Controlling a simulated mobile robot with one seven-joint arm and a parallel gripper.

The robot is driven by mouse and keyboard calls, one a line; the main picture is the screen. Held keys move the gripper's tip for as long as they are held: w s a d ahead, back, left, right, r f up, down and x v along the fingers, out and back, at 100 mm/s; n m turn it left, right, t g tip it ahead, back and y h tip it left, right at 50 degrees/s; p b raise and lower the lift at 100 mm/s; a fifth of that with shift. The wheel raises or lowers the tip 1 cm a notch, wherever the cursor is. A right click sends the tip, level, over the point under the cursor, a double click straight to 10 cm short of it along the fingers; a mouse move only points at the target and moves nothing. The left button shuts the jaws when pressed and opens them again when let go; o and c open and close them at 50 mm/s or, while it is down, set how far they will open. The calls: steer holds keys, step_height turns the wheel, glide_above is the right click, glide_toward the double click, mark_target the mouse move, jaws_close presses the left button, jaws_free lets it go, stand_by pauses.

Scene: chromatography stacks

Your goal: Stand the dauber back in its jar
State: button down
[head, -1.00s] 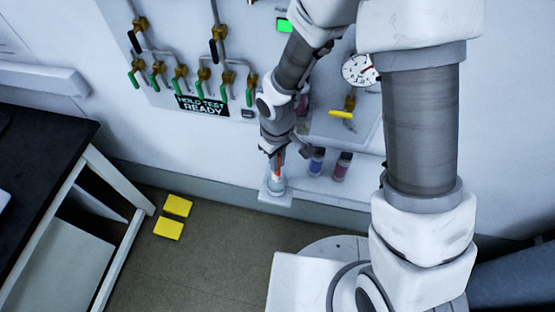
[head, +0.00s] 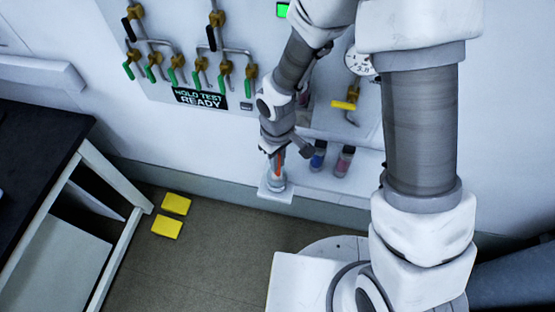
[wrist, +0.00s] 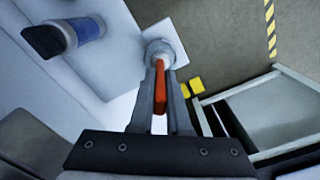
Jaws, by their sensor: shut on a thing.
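The dauber (wrist: 160,92) has an orange-red handle and is held upright between the fingers of my gripper (wrist: 159,68). In the head view the orange handle (head: 280,168) shows just above the jar (head: 277,184). The jar is small, pale and round, and stands on a small white ledge (head: 268,195). In the wrist view the jar (wrist: 160,48) sits right at my fingertips, in line with the dauber. My gripper is shut on the dauber. The dauber's lower end is hidden, so I cannot tell how deep it is in the jar.
A blue-labelled bottle (head: 318,156) and a red-labelled bottle (head: 343,162) stand on the shelf to the right. A valve panel (head: 155,85) and a gauge (head: 360,62) are on the wall above. Yellow blocks (head: 171,215) lie on the floor; a dark-topped bench (head: 40,150) is at left.

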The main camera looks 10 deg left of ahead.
steer(key=shift+f, duration=0.25)
steer(key=shift+f+b, duration=1.1)
steer(key=shift+b, duration=0.05)
steer(key=c, duration=0.8)
jaws_free()
steer(key=o, duration=0.4)
steer(key=shift+r, duration=0.15)
